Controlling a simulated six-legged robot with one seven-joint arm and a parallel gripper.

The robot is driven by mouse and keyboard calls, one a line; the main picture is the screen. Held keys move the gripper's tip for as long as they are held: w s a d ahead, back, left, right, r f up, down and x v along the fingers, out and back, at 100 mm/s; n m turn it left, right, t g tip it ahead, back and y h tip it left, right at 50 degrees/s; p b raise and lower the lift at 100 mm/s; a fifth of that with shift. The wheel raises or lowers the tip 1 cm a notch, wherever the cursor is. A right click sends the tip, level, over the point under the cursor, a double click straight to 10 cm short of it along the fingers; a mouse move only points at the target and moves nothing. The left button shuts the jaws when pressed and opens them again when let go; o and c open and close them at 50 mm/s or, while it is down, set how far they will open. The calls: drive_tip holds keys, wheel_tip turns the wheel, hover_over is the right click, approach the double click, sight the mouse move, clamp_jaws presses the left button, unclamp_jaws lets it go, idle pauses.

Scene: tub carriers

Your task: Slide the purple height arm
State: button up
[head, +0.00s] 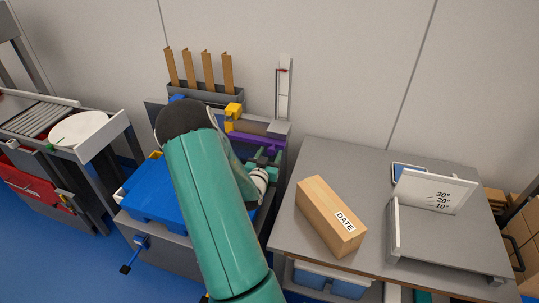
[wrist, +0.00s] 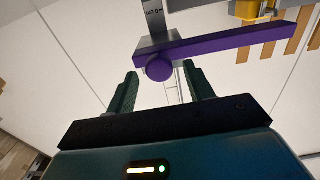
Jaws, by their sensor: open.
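The purple height arm (head: 258,143) is a flat bar on the machine in the middle of the head view. In the wrist view the purple bar (wrist: 225,42) runs from the middle to the upper right, with a round purple knob (wrist: 159,68) at its left end. My gripper (wrist: 162,80) is open, with one finger on each side of the knob in the picture. I cannot tell whether the fingers touch it. In the head view my gripper (head: 266,160) is near the purple arm and partly hidden by my teal arm.
A white scale with a red marker (head: 283,71) stands behind the purple arm. A yellow block (head: 233,110) sits to its left. A blue tub (head: 158,197) is below my arm.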

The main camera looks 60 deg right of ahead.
drive_tip(key=s+a, duration=0.2)
drive_tip(key=a, duration=1.1)
drive_tip(key=shift+a, duration=0.2)
